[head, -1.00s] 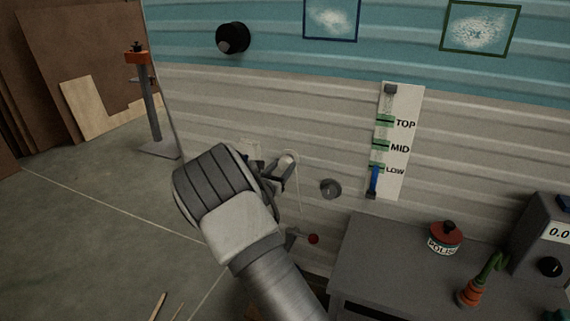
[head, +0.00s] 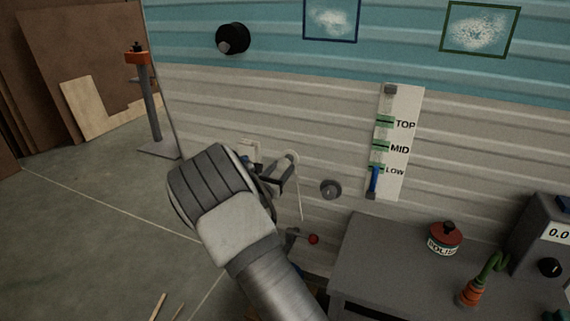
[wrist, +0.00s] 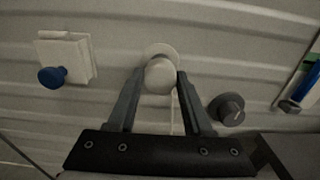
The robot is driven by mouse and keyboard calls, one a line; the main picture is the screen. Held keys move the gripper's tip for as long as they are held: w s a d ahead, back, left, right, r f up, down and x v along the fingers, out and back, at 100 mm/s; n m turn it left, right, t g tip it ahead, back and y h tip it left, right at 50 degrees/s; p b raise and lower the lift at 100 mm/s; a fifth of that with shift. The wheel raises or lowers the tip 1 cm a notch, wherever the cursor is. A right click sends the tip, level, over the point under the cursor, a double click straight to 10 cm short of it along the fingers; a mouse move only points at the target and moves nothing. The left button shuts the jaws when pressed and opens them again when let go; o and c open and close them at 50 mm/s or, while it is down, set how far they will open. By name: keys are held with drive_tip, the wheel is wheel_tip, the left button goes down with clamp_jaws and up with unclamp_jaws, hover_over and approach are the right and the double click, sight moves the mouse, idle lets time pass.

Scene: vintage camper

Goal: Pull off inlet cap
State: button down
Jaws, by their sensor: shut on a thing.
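The inlet cap (wrist: 160,76) is a pale round knob between the two fingertips of my gripper (wrist: 161,80) in the wrist view. My gripper is shut on it. A pale round inlet (wrist: 158,49) shows on the wall right behind the cap; I cannot tell whether the two still touch. A thin pale cord hangs below them. In the head view my gripper (head: 281,172) is beside the pale inlet (head: 291,157) at the ribbed wall, and my wrist hides part of this area.
A white plate with a blue knob (wrist: 52,76) is left of the inlet. A grey round knob (head: 331,189) is to the right, then a level board (head: 402,145) with a blue slider. A grey bench (head: 390,255) holds a polish tin (head: 445,240). A red ball-ended lever (head: 313,239) sits below.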

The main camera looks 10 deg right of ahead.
drive_tip(key=shift+v, duration=1)
drive_tip(key=shift+s+a, duration=0.1)
drive_tip(key=p+v, duration=0.1)
drive_tip(key=v, duration=0.2)
drive_tip(key=shift+s+a, duration=0.2)
drive_tip(key=shift+s, duration=0.15)
